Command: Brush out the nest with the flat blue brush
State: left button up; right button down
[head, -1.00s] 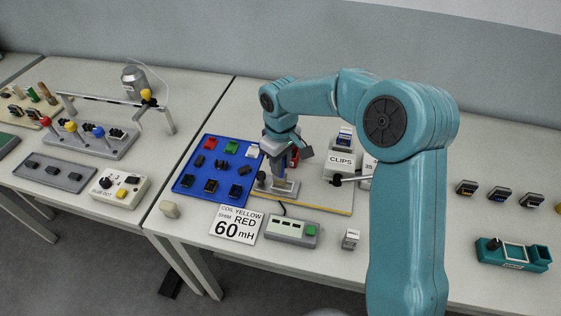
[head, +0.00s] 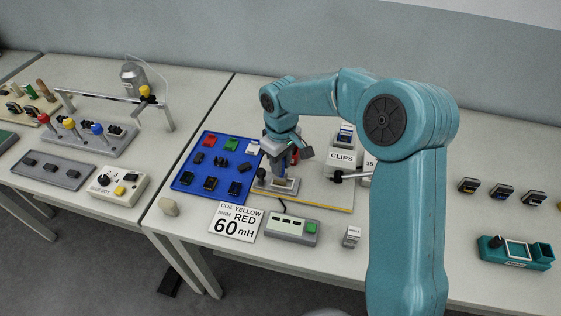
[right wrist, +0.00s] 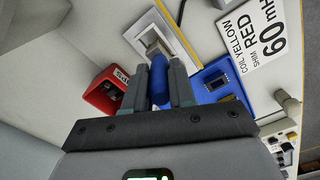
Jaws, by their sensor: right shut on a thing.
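My right gripper (right wrist: 160,88) is shut on the blue brush (right wrist: 160,80), whose rounded blue handle stands between the fingers in the right wrist view. The nest (right wrist: 154,41), a pale frame with a grey inside, lies just beyond the brush in that view. In the head view the nest (head: 286,186) sits on the board below my right gripper (head: 283,163). I cannot tell whether the brush touches it. My left gripper is not in view.
A blue tray (head: 188,178) with several small parts lies left of the nest. A box marked CLIPS (head: 341,158) stands at right. A red bin (right wrist: 103,92) shows in the wrist view. A button box (head: 291,229) and a sign (head: 236,221) lie in front.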

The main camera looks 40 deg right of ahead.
jog(key=shift+s+d, duration=0.1)
jog(key=shift+s+d+r, duration=0.1)
jog(key=shift+s+d, duration=0.25)
jog(key=shift+s, duration=0.1)
jog(key=shift+w+a, duration=0.5)
jog(key=shift+w, duration=0.1)
jog(key=shift+s+d, duration=0.5)
jog(key=shift+s, duration=0.1)
